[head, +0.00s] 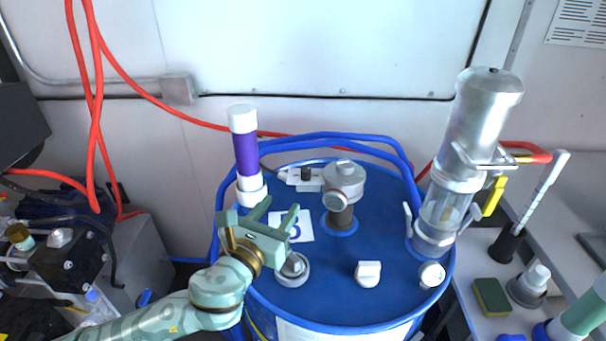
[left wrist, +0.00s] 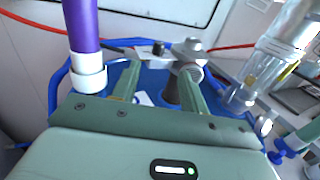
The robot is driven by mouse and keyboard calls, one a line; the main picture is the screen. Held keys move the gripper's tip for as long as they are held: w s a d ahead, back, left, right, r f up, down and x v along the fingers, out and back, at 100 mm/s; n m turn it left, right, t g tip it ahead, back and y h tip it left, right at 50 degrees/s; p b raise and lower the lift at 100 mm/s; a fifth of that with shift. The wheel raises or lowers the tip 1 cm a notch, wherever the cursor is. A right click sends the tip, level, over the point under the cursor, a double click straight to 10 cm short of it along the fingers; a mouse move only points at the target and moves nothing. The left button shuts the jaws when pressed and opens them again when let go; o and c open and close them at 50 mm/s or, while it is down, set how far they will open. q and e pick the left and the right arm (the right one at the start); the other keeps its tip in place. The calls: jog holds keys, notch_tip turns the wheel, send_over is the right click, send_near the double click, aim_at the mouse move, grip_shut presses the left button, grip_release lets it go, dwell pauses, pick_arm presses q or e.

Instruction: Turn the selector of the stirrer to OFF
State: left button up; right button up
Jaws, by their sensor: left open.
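A small pale box with an upright black knob (head: 305,174) sits at the back of the blue drum lid (head: 330,270); it looks like the stirrer's selector, but its markings are too small to read. In the left wrist view the black knob (left wrist: 158,47) shows beyond the fingers. A grey motor-like head (head: 343,180), perhaps the stirrer, stands just right of it on a dark shaft. My left gripper (head: 277,208) is open and empty above the left front of the lid, nearer than the knob and apart from it. My right gripper is not in view.
A purple-and-white cylinder (head: 246,155) stands close to the left gripper. A tall metal and glass cylinder (head: 468,150) stands at the lid's right. A white knob (head: 368,273) and a round metal cap (head: 293,268) are in front. Blue hose curves behind the lid.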

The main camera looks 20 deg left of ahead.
aim_at(304, 173)
pick_arm(q)
jog(key=w, duration=0.4)
jog(key=w+b, duration=0.1)
jog(key=w, duration=0.3)
jog(key=w+d, duration=0.1)
jog(key=w, duration=0.4)
jog(key=shift+d+f+b, duration=0.1)
jog(key=shift+b, duration=0.25)
